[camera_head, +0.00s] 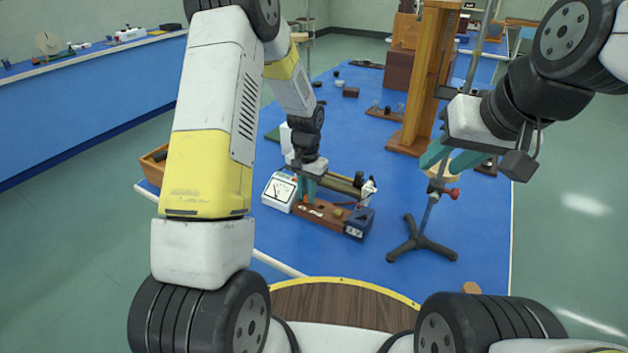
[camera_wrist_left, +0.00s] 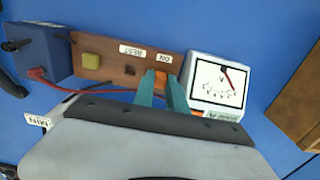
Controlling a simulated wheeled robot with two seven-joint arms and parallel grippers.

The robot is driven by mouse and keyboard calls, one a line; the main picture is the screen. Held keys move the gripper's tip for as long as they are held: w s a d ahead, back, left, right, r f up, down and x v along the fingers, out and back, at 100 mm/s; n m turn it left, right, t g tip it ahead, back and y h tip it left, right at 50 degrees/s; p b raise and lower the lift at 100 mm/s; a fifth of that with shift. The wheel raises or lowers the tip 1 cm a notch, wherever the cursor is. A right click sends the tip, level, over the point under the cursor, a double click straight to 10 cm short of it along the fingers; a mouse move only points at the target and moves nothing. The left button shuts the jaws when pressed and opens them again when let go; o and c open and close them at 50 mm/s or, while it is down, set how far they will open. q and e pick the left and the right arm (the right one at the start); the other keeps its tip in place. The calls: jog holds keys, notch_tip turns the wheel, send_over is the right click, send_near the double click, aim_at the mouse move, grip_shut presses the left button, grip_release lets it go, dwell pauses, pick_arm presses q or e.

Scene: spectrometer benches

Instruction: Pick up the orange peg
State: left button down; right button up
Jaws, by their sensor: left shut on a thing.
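My left gripper (camera_head: 305,197) reaches down to the left end of a brown wooden board (camera_head: 322,217). In the left wrist view its teal fingers (camera_wrist_left: 161,88) are shut on the orange peg (camera_wrist_left: 162,80), near the label reading ON. Whether the peg still sits in the board cannot be told. A dark hole (camera_wrist_left: 130,69) shows in the board near the label reading REST. A yellow block (camera_wrist_left: 91,60) is fixed farther along the board. My right gripper (camera_head: 451,160) is open, with its fingers apart near a metal stand.
A white meter (camera_head: 279,191) stands left of the board, and a blue box (camera_head: 359,223) with a red cable is at its right end. A tripod stand (camera_head: 421,243) is to the right. A tall wooden frame (camera_head: 433,80) stands behind.

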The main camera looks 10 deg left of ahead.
pick_arm(q)
jog(key=shift+r, duration=0.6)
notch_tip(320, 180, up, 2)
jog(key=shift+r, duration=0.1)
jog(key=shift+s+d+r, duration=0.55)
jog(key=shift+s+r, duration=0.6)
jog(key=shift+s, duration=2.8)
jog(key=shift+s+d+r, duration=0.55)
jog(key=shift+s+r, duration=0.6)
jog(key=shift+s, duration=2.8)
jog(key=w+d+f, duration=0.2)
jog(key=w, duration=1.2)
jog(key=shift+f, duration=2.85)
